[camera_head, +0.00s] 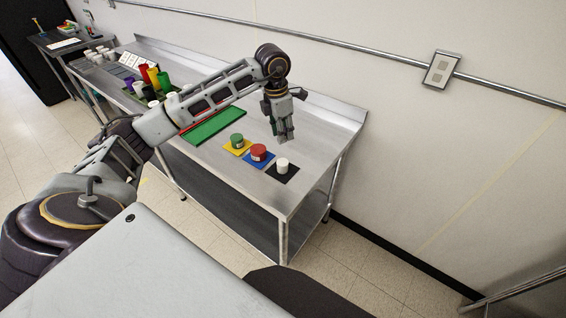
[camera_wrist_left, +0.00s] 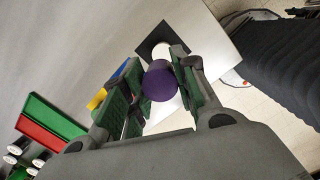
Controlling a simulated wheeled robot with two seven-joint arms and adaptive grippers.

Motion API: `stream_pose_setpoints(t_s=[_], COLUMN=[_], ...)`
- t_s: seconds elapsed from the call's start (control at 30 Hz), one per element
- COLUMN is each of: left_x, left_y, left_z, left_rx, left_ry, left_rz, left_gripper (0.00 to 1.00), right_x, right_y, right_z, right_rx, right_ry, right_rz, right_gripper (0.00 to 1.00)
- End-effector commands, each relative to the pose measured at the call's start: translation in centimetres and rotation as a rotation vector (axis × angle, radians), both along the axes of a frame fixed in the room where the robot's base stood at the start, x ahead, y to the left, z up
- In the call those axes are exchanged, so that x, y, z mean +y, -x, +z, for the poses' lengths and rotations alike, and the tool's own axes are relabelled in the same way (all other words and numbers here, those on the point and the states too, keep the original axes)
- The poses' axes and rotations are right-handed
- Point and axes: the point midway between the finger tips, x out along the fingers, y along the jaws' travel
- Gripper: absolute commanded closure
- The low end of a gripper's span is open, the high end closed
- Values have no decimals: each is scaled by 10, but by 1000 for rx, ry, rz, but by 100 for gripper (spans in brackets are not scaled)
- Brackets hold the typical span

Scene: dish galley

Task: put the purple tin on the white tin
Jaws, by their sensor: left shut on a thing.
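My left gripper (camera_head: 283,138) hangs over the bench, pointing down, a little beyond the white tin (camera_head: 282,163). The white tin stands upright on a black mat (camera_head: 289,174). In the left wrist view, the purple tin (camera_wrist_left: 160,82) is between the fingers, and the gripper is shut on it. The white tin shows in part behind the purple tin in that view, on the black mat (camera_wrist_left: 150,47). The gap between the two tins is hard to judge. My right gripper is not in view.
A red tin (camera_head: 258,152) on a blue mat and a green tin (camera_head: 237,140) on a yellow mat stand left of the white tin. A green tray (camera_head: 213,127) lies farther left, with several coloured cups beyond it. The bench's right end is clear.

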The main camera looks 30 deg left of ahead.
Motion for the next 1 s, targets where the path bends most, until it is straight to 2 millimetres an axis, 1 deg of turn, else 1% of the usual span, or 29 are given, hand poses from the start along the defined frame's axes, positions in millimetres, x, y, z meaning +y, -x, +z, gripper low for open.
stream_pose_setpoints(t_s=[0.1, 0.27, 0.67, 0.83, 1.0], left_x=[0, 0, 0, 0, 0], left_y=[0, 0, 0, 0, 1], left_z=[0, 0, 0, -10, -29], left_rx=[-1, 0, 0, 2, 3], left_ry=[0, 0, 0, 1, -1], left_rz=[53, 91, 95, 95, 94], left_gripper=[95, 95, 95, 95, 95], right_x=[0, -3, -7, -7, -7], right_y=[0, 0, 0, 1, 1], right_z=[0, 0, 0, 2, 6], right_rx=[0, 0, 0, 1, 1], right_ry=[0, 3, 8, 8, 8], right_rz=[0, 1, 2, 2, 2], right_gripper=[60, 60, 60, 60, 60])
